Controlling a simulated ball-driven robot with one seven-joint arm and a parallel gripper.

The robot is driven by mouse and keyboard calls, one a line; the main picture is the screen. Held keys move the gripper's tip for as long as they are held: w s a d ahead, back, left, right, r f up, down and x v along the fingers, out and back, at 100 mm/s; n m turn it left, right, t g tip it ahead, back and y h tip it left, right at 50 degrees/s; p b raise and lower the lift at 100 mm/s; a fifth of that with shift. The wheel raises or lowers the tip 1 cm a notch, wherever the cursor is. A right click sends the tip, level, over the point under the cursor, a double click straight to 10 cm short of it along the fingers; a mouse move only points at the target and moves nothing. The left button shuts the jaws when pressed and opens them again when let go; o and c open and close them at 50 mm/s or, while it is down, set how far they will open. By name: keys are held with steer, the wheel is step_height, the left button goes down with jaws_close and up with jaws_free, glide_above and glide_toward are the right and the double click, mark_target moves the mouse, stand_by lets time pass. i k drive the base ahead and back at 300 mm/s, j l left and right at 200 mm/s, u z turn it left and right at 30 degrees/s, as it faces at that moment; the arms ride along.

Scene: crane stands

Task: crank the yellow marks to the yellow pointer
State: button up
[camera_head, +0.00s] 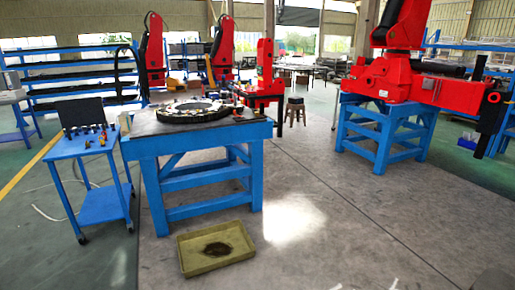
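I cannot make out any yellow marks, yellow pointer or crank for certain at this distance. A dark ring-shaped part (196,110) lies on the dark top of a blue work table (200,143), with small light and coloured bits in and around it, too small to tell. A large red machine (395,75) with dark parts stands on a blue stand (385,132) at the right. More red machines (153,50) stand behind the table. My gripper is not in view.
A blue wheeled cart (88,150) with small tools stands left of the table. A shallow yellowish tray (190,268) with a dark stain lies on the floor in front. A stool (294,110) stands farther back. The grey floor (330,215) between table and right stand is clear.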

mark_target(239, 108)
steer(key=i, duration=2.1)
steer(key=i+l+u, duration=0.15)
steer(key=i, duration=0.4)
steer(key=i+l+u, duration=0.2)
steer(key=i, duration=0.35)
steer(key=i+l+u, duration=0.15)
steer(key=i, duration=0.4)
